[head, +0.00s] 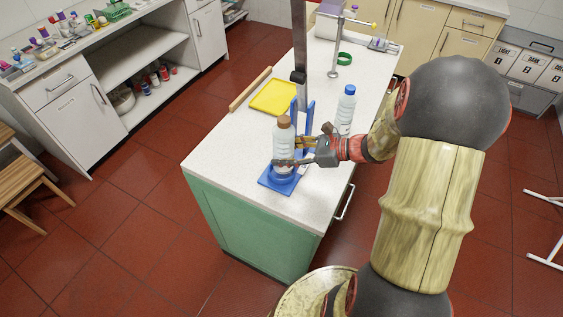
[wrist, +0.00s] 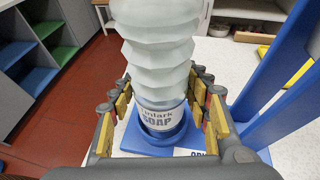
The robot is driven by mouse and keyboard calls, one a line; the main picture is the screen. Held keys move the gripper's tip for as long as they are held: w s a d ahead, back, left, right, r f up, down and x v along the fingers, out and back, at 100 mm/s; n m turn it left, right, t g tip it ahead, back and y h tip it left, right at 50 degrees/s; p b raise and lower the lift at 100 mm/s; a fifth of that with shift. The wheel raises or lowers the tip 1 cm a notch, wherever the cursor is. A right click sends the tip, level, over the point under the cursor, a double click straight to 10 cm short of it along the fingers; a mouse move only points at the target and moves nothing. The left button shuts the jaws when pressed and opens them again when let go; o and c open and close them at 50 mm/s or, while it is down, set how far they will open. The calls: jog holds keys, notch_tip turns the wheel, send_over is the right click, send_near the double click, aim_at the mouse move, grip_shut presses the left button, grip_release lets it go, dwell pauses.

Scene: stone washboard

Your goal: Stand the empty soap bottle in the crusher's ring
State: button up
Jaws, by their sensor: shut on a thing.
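The soap bottle (head: 283,137) is pale, with a brown cap, and stands upright at the blue crusher (head: 280,187) near the counter's front corner. In the wrist view its ribbed body (wrist: 160,55) and SOAP label show between my fingers. Its lower end appears inside the crusher's ring (wrist: 153,138), whose blue rim shows around it. I cannot tell whether it rests on the bottom. My gripper (head: 287,154) comes in from the right and is shut on the bottle, with padded fingers on both sides (wrist: 158,92). The crusher's blue uprights (head: 309,116) and grey lever (head: 299,45) rise behind.
A clear bottle with a blue cap (head: 346,108) stands close behind my gripper. A yellow tray (head: 273,97), a wooden strip (head: 250,89), a metal stand (head: 335,55) and a green ring (head: 344,59) are farther back. The counter's left front (head: 225,160) is clear.

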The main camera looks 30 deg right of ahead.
jog(key=shift+w+a+f, duration=0.15)
jog(key=shift+f, duration=0.15)
jog(key=shift+w+a+f+b, duration=0.15)
jog(key=shift+f+b, duration=0.75)
jog(key=shift+f, duration=0.75)
jog(key=shift+f, duration=0.2)
jog(key=o, duration=1)
jog(key=shift+r, duration=0.1)
jog(key=shift+d+r, duration=0.2)
jog(key=p+v, duration=0.3)
jog(key=v, duration=0.9)
jog(key=shift+a+f, duration=0.1)
jog(key=shift+f, duration=0.1)
